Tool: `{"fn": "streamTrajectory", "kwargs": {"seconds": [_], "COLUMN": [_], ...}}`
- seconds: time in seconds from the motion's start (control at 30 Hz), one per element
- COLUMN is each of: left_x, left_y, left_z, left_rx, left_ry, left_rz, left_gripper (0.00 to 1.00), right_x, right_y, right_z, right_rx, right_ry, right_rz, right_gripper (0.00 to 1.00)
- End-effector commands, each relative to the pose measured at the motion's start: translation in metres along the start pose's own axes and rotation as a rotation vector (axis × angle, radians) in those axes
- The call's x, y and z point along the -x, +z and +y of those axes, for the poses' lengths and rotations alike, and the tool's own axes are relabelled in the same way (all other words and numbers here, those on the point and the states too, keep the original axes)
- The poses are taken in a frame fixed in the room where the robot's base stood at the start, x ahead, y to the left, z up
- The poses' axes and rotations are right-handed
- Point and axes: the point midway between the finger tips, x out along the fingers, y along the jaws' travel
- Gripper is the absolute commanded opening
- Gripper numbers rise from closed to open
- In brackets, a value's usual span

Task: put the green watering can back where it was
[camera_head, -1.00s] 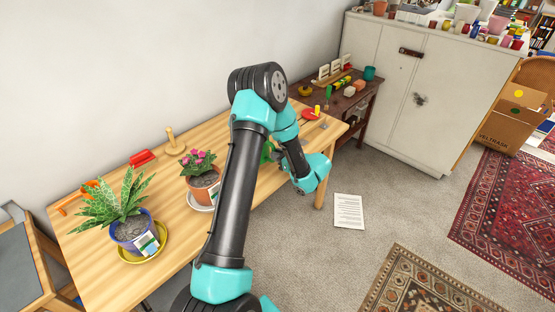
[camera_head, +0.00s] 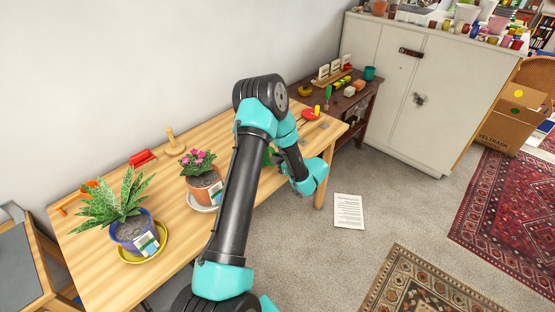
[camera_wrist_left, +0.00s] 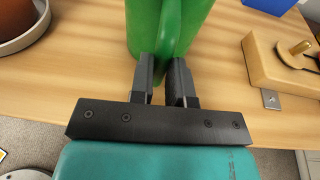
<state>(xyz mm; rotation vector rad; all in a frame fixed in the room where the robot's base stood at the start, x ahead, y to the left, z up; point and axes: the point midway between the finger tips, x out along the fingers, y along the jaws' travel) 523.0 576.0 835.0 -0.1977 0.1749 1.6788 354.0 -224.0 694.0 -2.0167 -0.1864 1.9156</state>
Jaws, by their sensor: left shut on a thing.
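The green watering can (camera_wrist_left: 168,25) fills the top middle of the left wrist view, with its upper part cut off. My left gripper (camera_wrist_left: 166,68) is shut on a narrow green part of it, which looks like its handle. In the head view only a small green piece of the can (camera_head: 268,156) shows behind my left arm, which hides the rest of it and the fingers. The can is over the wooden table (camera_wrist_left: 100,85); I cannot tell whether it touches the top. My right gripper is not in view.
A pink-flowered pot (camera_head: 203,182) on a white saucer and a spiky plant in a blue pot (camera_head: 133,232) stand on the table's left. A wooden block with a brass knob (camera_wrist_left: 283,62) and a blue object (camera_wrist_left: 270,5) are right of the can. A dark side table (camera_head: 350,100) stands behind.

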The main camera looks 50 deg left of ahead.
Motion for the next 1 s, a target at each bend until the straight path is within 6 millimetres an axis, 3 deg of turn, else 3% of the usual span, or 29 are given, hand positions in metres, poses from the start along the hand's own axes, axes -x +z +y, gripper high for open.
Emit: {"fn": "streamTrajectory", "kwargs": {"seconds": [0.17, 0.2, 0.47, 0.77, 1.0], "left_x": [0.0, 0.0, 0.0, 0.001, 0.024], "left_y": [0.0, -0.001, -0.001, 0.001, 0.0], "left_z": [0.0, 0.0, 0.0, 0.0, 0.0], "left_rx": [0.0, 0.0, -0.001, 0.0, -0.002], "left_ry": [0.0, 0.0, 0.0, 0.0, -0.003], "left_rz": [-0.001, 0.0, 0.0, 0.0, 0.0], "left_gripper": [0.0, 0.19, 0.42, 0.42, 0.42], "right_x": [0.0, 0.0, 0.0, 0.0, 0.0], "right_y": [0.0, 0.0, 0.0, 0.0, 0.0], "right_z": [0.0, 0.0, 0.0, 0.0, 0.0], "right_rx": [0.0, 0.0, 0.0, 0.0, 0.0], "right_ry": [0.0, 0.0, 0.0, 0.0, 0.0], "right_rz": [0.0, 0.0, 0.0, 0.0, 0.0], "right_gripper": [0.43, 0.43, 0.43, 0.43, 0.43]}}
